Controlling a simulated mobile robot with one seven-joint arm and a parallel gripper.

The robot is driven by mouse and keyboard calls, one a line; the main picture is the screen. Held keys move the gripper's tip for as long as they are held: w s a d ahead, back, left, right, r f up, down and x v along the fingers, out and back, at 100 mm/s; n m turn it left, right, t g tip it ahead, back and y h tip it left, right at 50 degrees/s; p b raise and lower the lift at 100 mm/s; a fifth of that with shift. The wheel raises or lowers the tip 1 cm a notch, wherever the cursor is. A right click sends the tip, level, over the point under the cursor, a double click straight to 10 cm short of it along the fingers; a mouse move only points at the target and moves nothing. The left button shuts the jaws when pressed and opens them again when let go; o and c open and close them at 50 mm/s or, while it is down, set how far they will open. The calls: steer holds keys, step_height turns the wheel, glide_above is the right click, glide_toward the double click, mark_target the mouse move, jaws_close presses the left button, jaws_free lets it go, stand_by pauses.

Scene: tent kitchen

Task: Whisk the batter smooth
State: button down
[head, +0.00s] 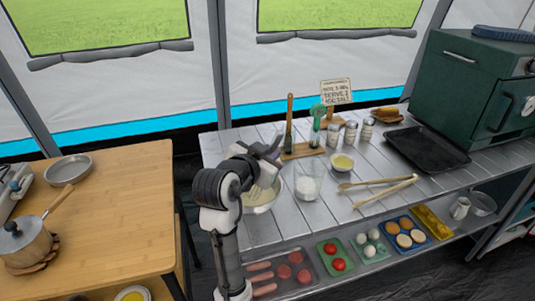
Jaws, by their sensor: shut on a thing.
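A bowl (262,208) of pale batter stands near the left front of the slatted grey table, partly hidden behind my arm. My gripper (268,160) is above the bowl, pointing down toward it. It is shut on what appears to be the whisk, which is mostly hidden by the gripper and wrist. The whisk's lower end seems to reach toward the batter; I cannot tell how deep it is. How smooth the batter is cannot be made out.
A glass of white stuff (308,182) stands close right of the bowl. A dark tray (428,147) fronts the green oven (470,85). A saucepan (27,240) sits on the left table.

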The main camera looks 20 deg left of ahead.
step_height(320, 180, up, 8)
steer(key=w+d+p, duration=0.2)
steer(key=p, duration=0.4)
steer(key=shift+d+p, duration=0.3)
steer(key=shift+d, duration=0.1)
stand_by(0.5)
step_height(320, 180, up, 5)
steer(key=p, duration=0.4)
steer(key=shift+s, duration=0.1)
stand_by(1.0)
